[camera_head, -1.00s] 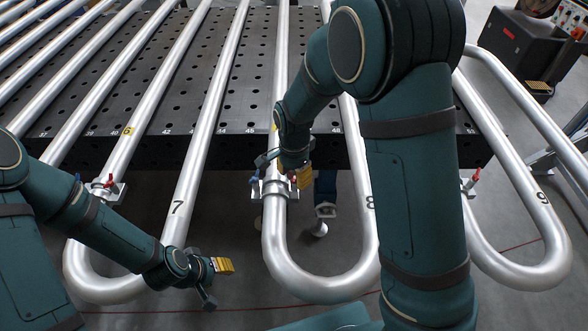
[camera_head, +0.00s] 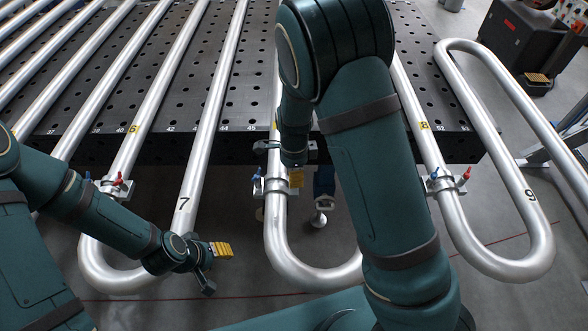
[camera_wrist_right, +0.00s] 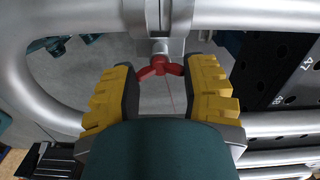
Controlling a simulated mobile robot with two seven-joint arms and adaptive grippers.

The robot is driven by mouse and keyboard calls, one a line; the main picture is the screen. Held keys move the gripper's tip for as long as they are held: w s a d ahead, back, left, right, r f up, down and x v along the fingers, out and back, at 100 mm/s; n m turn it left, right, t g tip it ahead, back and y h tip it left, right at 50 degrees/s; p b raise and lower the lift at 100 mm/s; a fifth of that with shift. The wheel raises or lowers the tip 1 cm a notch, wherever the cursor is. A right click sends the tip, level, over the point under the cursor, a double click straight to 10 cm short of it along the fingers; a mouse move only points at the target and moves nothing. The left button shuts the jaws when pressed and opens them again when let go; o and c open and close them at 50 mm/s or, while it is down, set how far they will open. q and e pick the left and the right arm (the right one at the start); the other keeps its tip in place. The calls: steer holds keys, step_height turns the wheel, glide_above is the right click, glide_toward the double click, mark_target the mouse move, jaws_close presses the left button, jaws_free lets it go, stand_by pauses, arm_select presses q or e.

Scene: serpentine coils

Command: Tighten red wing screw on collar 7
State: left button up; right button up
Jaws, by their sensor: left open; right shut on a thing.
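A silver collar (camera_head: 272,186) clamps the middle U-shaped pipe near the dark table's front edge. Its blue wing screw (camera_head: 257,186) shows on the left side; its red wing screw is hidden in the head view. In the right wrist view the red wing screw (camera_wrist_right: 160,67) sits below the collar (camera_wrist_right: 163,18), between the yellow-padded fingers. My right gripper (camera_head: 296,177) is shut on this screw, with one finger against each wing. My left gripper (camera_head: 215,268) is open and empty, low in front of the pipe marked 7.
Two more collars hold blue and red wing screws, one at the left (camera_head: 117,186) and one at the right (camera_head: 448,183). The perforated table (camera_head: 240,110) carries long silver pipes whose bends overhang its front edge. My right arm covers part of the middle bend.

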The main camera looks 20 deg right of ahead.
steer(key=shift+w+r, duration=0.1)
steer(key=shift+w, duration=0.05)
steer(key=o, duration=1.3)
step_height(320, 180, up, 12)
steer(key=shift+f, duration=0.1)
